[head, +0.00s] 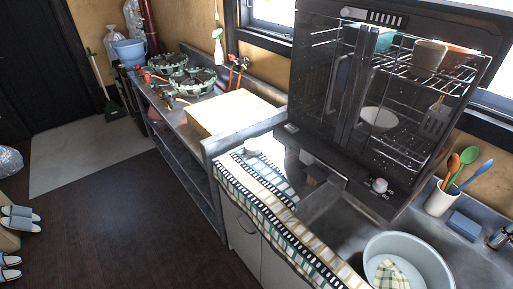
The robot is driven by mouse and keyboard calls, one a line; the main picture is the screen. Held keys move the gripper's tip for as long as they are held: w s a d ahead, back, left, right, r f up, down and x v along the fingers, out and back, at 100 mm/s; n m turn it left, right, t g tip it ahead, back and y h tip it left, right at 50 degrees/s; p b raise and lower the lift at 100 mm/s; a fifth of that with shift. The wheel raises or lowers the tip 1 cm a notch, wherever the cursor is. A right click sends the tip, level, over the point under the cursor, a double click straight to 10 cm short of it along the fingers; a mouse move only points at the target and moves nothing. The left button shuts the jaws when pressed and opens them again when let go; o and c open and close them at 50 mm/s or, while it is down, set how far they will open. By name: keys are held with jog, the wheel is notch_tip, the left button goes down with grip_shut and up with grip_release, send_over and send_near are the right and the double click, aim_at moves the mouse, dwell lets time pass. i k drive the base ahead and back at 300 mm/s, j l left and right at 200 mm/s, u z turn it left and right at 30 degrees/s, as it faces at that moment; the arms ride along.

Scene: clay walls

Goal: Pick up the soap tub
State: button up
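I cannot tell for sure which thing is the soap tub. A small white round tub-like thing (252,146) sits on the checked cloth (262,180) at the counter's back left end. Another small white round thing (380,185) shows at the front lower edge of the black dish cabinet (335,120); it may be a knob. A large pale blue basin (432,262) stands in the lower right with a checked cloth in it. My gripper is not in view.
A steel sink (335,215) lies in front of the dish cabinet, which holds bowls on wire racks. A white cup with coloured spoons (439,200) and a blue block (464,225) stand at right. A pale board (233,112) lies on the farther bench.

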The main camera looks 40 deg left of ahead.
aim_at(252, 146)
jog(key=i+j, duration=0.1)
jog(key=j, duration=0.35)
jog(key=i+j, duration=0.1)
jog(key=j, duration=0.3)
jog(key=i+j, duration=0.1)
jog(key=j, duration=0.8)
jog(key=i+j+u, duration=0.1)
jog(key=j, duration=0.3)
jog(key=i+j, duration=0.15)
jog(key=j, duration=0.3)
jog(key=i+j, duration=0.1)
jog(key=j, duration=0.35)
jog(key=i+j, duration=0.15)
jog(key=j, duration=0.25)
